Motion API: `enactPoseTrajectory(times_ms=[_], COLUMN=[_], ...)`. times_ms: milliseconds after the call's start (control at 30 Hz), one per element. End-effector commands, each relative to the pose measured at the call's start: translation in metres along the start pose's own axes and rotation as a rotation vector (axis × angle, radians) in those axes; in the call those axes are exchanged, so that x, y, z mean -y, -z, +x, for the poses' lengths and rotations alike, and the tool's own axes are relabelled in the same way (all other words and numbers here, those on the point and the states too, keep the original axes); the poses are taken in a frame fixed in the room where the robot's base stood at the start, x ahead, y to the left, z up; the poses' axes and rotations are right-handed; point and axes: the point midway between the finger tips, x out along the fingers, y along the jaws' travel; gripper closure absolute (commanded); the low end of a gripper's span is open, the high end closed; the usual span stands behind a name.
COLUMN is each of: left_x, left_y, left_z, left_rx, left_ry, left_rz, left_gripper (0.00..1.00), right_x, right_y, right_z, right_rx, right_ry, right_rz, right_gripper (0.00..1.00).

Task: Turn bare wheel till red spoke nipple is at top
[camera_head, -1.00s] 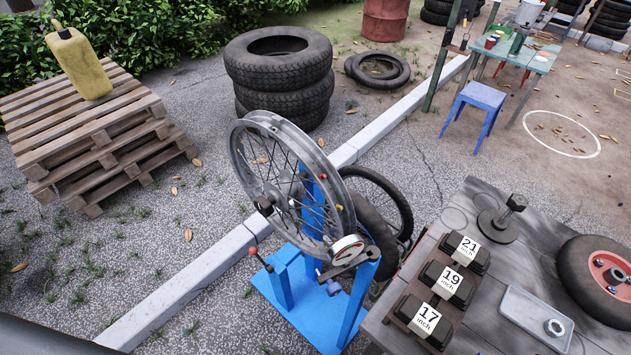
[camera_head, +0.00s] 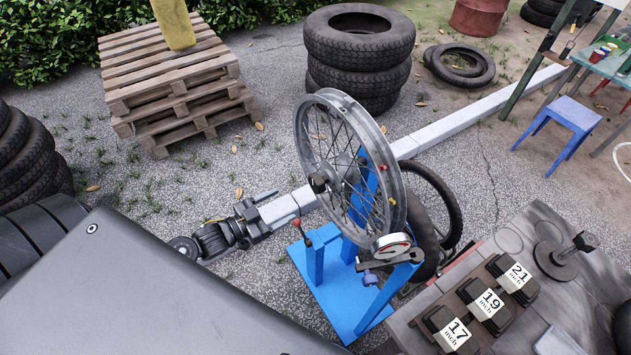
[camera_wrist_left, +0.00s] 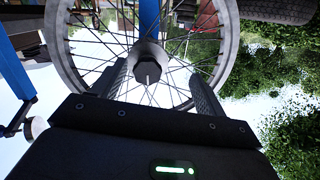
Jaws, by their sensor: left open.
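The bare spoked wheel (camera_head: 309,125) stands upright, tilted to the view, in a blue truing stand (camera_head: 336,302). A small red spot (camera_head: 384,167) shows at the right side of its rim, below the top. My left gripper (camera_head: 283,207) is open and empty, left of the wheel and apart from it. In the left wrist view, the wheel's rim (camera_wrist_left: 228,45) and hub (camera_wrist_left: 149,65) show beyond the two spread fingers of my gripper (camera_wrist_left: 160,72). My right gripper is not in view.
A dial gauge (camera_head: 391,244) and a red-knobbed lever (camera_head: 307,241) are on the stand. A bench (camera_head: 518,225) with inch-marked blocks (camera_head: 492,302) is at the right. Stacked tyres (camera_head: 360,55) and pallets (camera_head: 170,75) stand behind. Open pavement lies left of the wheel.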

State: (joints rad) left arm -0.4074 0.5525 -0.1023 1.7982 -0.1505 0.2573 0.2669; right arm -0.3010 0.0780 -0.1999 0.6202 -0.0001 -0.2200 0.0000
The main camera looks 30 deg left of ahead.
Motion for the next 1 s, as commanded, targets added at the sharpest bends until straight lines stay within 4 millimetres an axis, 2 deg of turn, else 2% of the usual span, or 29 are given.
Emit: enactPoseTrajectory(times_ms=[33, 100, 200, 333, 467, 800, 1000], left_x=[-0.003, -0.006, -0.008, -0.008, -0.008, -0.011, -0.013], left_y=[0.02, 0.037, 0.047, 0.048, 0.051, 0.057, 0.058], left_z=[0.0, 0.001, 0.001, 0.003, 0.017, 0.079, 0.102], left_rx=[-0.041, -0.076, -0.1, -0.102, -0.103, -0.101, -0.1], left_ry=[-0.025, -0.047, -0.06, -0.06, -0.058, -0.057, -0.057], left_rz=[0.011, 0.017, 0.019, 0.02, 0.02, 0.02, 0.019], left_gripper=[0.27, 0.27, 0.27, 0.27, 0.27, 0.27, 0.27], right_x=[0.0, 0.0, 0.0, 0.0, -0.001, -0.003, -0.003], right_y=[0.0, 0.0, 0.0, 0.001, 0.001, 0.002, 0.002], right_z=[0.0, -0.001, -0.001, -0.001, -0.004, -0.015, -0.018], right_rx=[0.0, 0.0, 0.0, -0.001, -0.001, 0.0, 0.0], right_ry=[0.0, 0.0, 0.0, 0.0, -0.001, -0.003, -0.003], right_rz=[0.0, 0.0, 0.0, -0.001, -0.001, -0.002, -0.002], right_gripper=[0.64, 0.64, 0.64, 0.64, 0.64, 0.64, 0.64])
